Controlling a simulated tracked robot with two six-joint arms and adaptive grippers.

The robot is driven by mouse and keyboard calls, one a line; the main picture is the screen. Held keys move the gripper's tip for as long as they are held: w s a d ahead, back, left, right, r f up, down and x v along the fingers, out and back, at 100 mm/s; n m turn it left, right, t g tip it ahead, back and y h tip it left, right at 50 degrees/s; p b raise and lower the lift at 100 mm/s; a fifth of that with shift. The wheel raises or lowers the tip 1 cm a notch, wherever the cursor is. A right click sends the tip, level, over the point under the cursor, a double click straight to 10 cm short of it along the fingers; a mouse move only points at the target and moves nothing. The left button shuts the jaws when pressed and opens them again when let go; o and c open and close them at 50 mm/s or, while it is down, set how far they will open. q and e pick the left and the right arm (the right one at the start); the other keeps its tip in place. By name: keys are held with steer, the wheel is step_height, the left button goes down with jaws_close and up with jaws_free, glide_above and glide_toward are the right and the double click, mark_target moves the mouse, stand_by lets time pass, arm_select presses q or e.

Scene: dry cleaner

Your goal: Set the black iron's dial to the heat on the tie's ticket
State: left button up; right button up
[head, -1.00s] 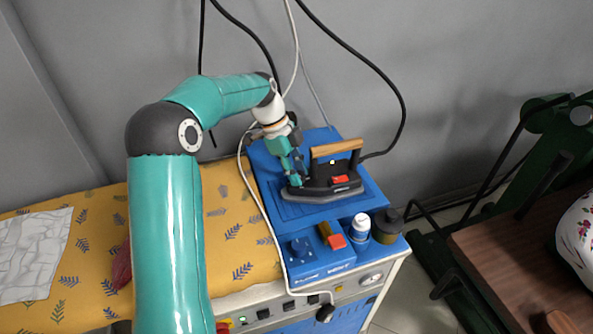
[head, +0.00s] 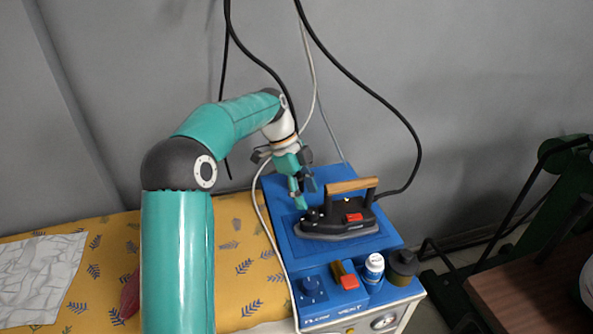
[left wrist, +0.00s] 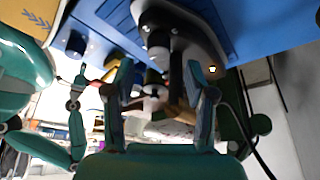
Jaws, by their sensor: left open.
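The black iron (head: 340,222), with a wooden handle and a red switch, rests on the blue worktop in the head view. Its underside-dark body and knobs also show at the top of the left wrist view (left wrist: 181,22). Small dark knobs sit at its nose; I cannot read any dial marking. My left gripper (head: 303,199) is open and empty, just above and beside the iron's nose. In the left wrist view its two fingers (left wrist: 158,64) stand apart, with the iron beyond them. A dark red cloth, possibly the tie (head: 130,294), is mostly hidden by my left arm. No ticket is readable.
Cables hang behind. A patterned yellow board (head: 240,270) with white cloth (head: 40,275) lies left.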

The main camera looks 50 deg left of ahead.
arm_select(q)
steer(key=v, duration=0.7)
steer(key=n+t+y+p, duration=0.35)
steer(key=n+p, duration=0.25)
steer(key=n, duration=0.9)
glide_toward(312, 210)
steer(key=shift+g+y, duration=0.35)
steer(key=x, duration=0.3)
steer(key=p+x, duration=0.1)
steer(key=x, duration=0.5)
steer(key=shift+w+d, duration=0.3)
steer(key=shift+d, duration=0.05)
